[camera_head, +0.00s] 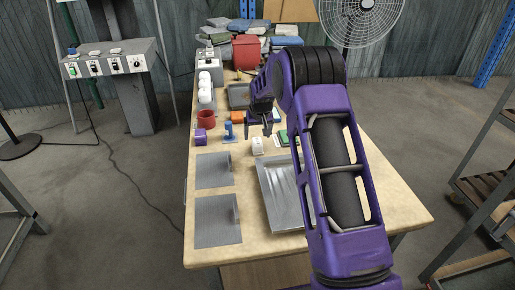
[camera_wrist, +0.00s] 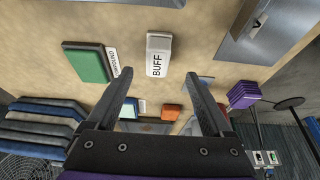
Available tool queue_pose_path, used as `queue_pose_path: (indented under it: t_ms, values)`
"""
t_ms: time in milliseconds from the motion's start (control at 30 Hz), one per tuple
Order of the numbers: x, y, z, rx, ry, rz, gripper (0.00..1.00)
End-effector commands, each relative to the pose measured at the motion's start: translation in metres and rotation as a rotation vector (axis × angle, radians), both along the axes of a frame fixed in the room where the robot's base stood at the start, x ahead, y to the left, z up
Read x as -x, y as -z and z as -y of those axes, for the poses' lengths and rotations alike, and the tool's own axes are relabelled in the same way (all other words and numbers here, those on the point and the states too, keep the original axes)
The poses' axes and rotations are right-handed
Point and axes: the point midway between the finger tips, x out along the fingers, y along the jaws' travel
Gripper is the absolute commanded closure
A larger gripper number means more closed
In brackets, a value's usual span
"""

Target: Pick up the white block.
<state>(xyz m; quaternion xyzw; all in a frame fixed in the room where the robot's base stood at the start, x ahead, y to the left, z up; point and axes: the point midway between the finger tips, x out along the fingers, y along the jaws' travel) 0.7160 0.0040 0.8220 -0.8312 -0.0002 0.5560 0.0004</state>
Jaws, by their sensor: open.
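The white block (camera_head: 257,144) lies on the wooden table (camera_head: 200,260), just behind the metal tray. In the wrist view the white block (camera_wrist: 158,62) shows a face lettered "BUFF". My gripper (camera_head: 259,135) is open and empty, and its fingers point down near the white block. In the wrist view the gripper (camera_wrist: 158,75) has its two fingers well apart, with the white block ahead of the gap between them. I cannot tell the exact height of the fingertips above the table.
A green block (camera_wrist: 85,63) lies close beside the white block. A metal tray (camera_head: 267,205) is in front. Flat grey plates (camera_head: 213,170) lie front left.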

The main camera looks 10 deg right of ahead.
Motion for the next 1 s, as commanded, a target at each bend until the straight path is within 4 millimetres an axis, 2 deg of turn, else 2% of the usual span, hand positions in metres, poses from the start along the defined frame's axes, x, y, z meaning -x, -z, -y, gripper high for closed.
queue_pose_path:
  t_ms: [100,267,500,600,900,1000]
  values:
    - [-0.006,0.015,0.000,0.000,0.000,0.000,0.15]
    - [-0.009,0.023,0.000,0.001,0.000,0.000,0.15]
    - [-0.020,0.056,0.004,0.001,-0.001,0.000,0.15]
    - [-0.025,0.065,0.004,0.001,-0.001,0.001,0.15]
    - [-0.026,0.068,0.004,0.001,-0.001,0.001,0.15]
    - [-0.026,0.068,0.004,0.001,-0.001,0.001,0.33]
